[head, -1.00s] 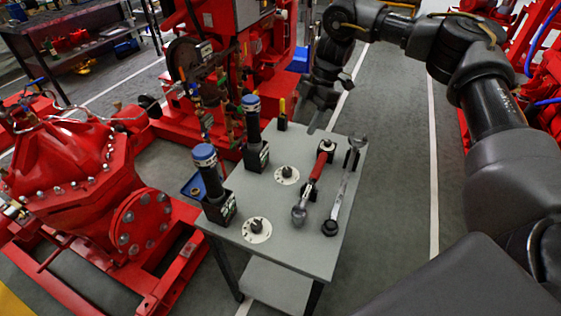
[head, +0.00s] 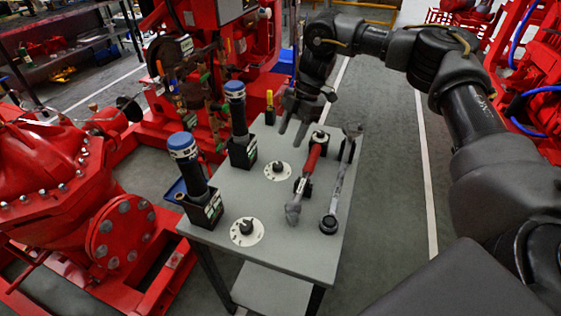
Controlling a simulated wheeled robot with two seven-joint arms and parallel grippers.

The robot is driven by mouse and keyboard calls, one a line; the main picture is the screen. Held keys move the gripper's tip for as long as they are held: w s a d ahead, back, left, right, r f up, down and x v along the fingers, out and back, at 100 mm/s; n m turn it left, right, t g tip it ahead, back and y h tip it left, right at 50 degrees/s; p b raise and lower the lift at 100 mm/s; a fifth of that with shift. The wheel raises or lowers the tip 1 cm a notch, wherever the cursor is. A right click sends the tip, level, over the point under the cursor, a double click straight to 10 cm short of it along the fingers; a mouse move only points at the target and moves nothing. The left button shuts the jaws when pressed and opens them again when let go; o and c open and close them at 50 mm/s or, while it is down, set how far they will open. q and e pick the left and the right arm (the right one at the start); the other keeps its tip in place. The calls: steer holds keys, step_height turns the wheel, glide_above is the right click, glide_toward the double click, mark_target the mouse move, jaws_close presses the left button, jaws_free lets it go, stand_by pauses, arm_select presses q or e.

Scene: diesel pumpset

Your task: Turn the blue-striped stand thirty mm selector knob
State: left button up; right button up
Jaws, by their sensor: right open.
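Two black selector knobs on round white dials sit on the grey table (head: 265,262). The near knob (head: 245,227) is beside the near black stand (head: 205,212); the far knob (head: 278,169) is beside the far black stand (head: 243,155). Each stand holds an upright black tool with a blue top and carries small pale labels. I cannot make out a blue stripe on either stand. My right gripper (head: 291,133) is open and empty, its fingers pointing down beyond the far knob, apart from it. My left gripper is out of view.
A red-handled tool (head: 311,162) and a long grey wrench (head: 343,180) lie on the table's right side. A small yellow-topped item (head: 270,106) stands at the back edge. A red pump (head: 50,190) is at left. Grey floor is clear at right.

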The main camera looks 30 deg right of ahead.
mark_target(279, 164)
steer(key=x, duration=0.8)
steer(key=shift+a+f, duration=0.1)
steer(key=shift+f, duration=0.25)
steer(key=shift+a+f, duration=0.2)
steer(key=shift+f, duration=0.3)
steer(key=c, duration=1)
steer(key=shift+r, duration=0.1)
